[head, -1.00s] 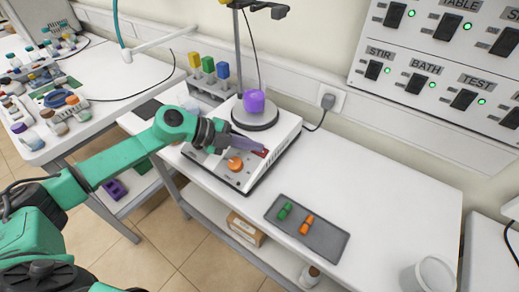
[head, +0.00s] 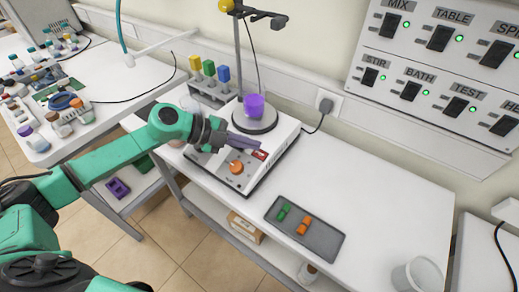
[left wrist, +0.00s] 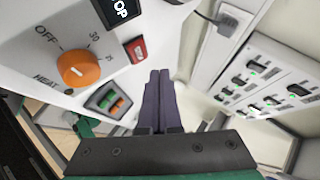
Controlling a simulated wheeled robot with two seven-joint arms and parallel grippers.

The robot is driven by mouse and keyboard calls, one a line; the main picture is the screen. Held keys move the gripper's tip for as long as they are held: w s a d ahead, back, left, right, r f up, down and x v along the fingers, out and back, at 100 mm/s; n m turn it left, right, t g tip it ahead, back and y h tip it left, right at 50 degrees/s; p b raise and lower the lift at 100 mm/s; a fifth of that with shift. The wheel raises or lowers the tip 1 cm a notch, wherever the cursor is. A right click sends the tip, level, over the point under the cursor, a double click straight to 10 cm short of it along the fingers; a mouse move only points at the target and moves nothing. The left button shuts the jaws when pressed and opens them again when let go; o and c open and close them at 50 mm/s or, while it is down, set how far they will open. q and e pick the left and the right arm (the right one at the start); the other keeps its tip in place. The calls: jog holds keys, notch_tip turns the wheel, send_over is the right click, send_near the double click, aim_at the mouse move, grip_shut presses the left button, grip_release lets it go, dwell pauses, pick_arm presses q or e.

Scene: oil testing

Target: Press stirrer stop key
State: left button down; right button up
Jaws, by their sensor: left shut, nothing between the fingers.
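The stirrer (head: 222,172) stands on the white bench with an orange knob (head: 236,167) and a red key (head: 260,154) on its front panel. In the left wrist view the red key (left wrist: 137,48) sits beneath a dark label (left wrist: 120,10) ending in "OP". My left gripper (head: 259,147) is shut and empty, its purple fingers reaching over the panel close to the red key. In the left wrist view its fingertips (left wrist: 159,71) are right of and below the key; I cannot tell contact. A purple-filled vessel (head: 253,106) is on the stirrer's round plate. My right gripper is not in view.
A dark tray (head: 320,240) with green and orange pieces lies in front. A switch panel (head: 424,60) is on the wall. The bench's right part is mostly clear.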

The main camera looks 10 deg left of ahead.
pick_arm(q)
jog(key=r+p, duration=0.1)
jog(key=s+r, duration=0.1)
jog(key=r, duration=0.1)
jog(key=shift+a+p, duration=0.2)
jog(key=shift+p, duration=0.2)
dwell(0.5)
